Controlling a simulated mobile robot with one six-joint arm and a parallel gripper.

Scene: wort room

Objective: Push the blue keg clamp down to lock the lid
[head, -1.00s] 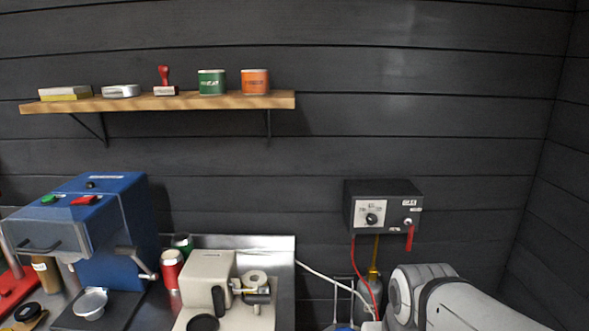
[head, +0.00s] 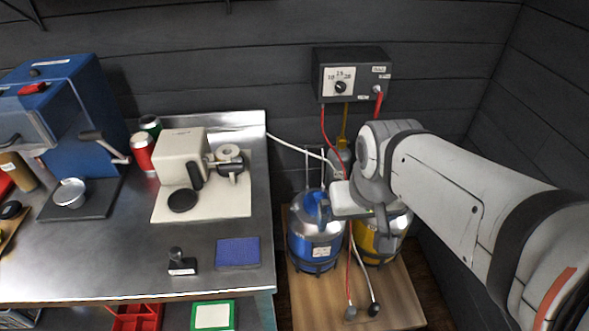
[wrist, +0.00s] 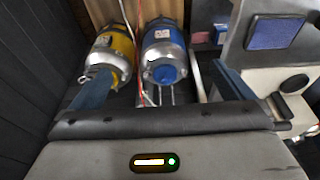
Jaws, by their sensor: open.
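The blue keg (head: 312,248) stands on a wooden board, with a silver top and a white label. A blue part, apparently its clamp (wrist: 165,74), shows at the lid in the wrist view; I cannot tell its angle. The lid is partly hidden by my gripper in the head view. My gripper (head: 352,208) is above the kegs, beside and over the blue keg's right side. In the wrist view its two bluish fingers are wide apart and hold nothing. The blue keg (wrist: 163,45) shows between them, and the left finger overlaps the yellow keg (wrist: 112,46).
The yellow keg (head: 368,242) stands right beside the blue one. A steel bench (head: 120,262) with machines, a stamp and a blue pad (head: 238,252) is at left.

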